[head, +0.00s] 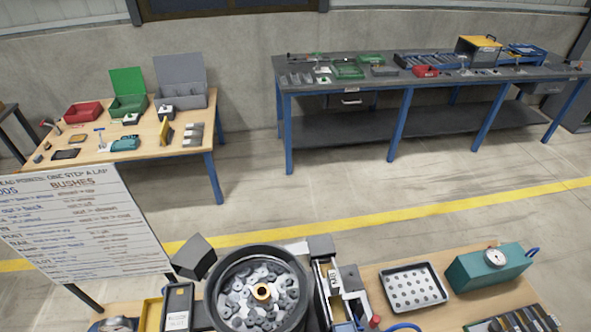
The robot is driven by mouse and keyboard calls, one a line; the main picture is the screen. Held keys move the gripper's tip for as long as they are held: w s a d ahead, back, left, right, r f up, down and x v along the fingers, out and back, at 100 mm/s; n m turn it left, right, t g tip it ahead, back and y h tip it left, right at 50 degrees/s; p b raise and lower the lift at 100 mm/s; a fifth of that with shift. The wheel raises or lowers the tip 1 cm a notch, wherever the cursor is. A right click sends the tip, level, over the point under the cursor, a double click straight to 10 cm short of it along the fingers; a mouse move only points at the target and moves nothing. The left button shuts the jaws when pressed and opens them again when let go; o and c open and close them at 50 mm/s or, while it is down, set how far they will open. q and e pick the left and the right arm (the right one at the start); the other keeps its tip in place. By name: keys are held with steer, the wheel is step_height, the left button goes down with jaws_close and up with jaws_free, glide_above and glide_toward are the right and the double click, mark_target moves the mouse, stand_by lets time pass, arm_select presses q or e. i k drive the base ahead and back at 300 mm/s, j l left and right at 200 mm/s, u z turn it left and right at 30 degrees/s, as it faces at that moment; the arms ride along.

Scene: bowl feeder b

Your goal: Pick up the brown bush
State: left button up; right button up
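The brown bush (261,292), a small golden-brown ring with a dark hole, sits near the middle of a round dark bowl (217,276) at the bottom of the head view. Several grey flat parts (241,299) lie around it in the bowl. The bush shows fully from above, and nothing covers it. Neither of my grippers shows in this view.
A dark tilted block (194,256) stands at the bowl's left and a narrow track mechanism (327,285) at its right. Further right are a perforated tray (413,287) and a teal box with a gauge (488,268). A whiteboard (80,225) stands at the left.

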mark_target(263, 300)
steer(key=i+j+z, duration=0.15)
steer(key=i+z, duration=0.15)
steer(key=z, duration=0.15)
steer(key=i+j+z, duration=0.25)
steer(key=z, duration=0.2)
steer(key=i+j+z, duration=0.2)
steer(key=z, duration=0.25)
steer(key=i+j+z, duration=0.15)
steer(key=j+z, duration=0.75)
steer(key=i+j+z, duration=0.1)
steer(key=j+z, duration=1.2)
steer(key=z, duration=0.15)
steer(key=k+j+z, duration=0.15)
steer(key=j+z, duration=0.3)
steer(key=k+j+z, duration=0.2)
steer(key=z, duration=0.3)
steer(key=k+j+z, duration=0.25)
steer(key=z, duration=0.2)
steer(key=j, duration=0.15)
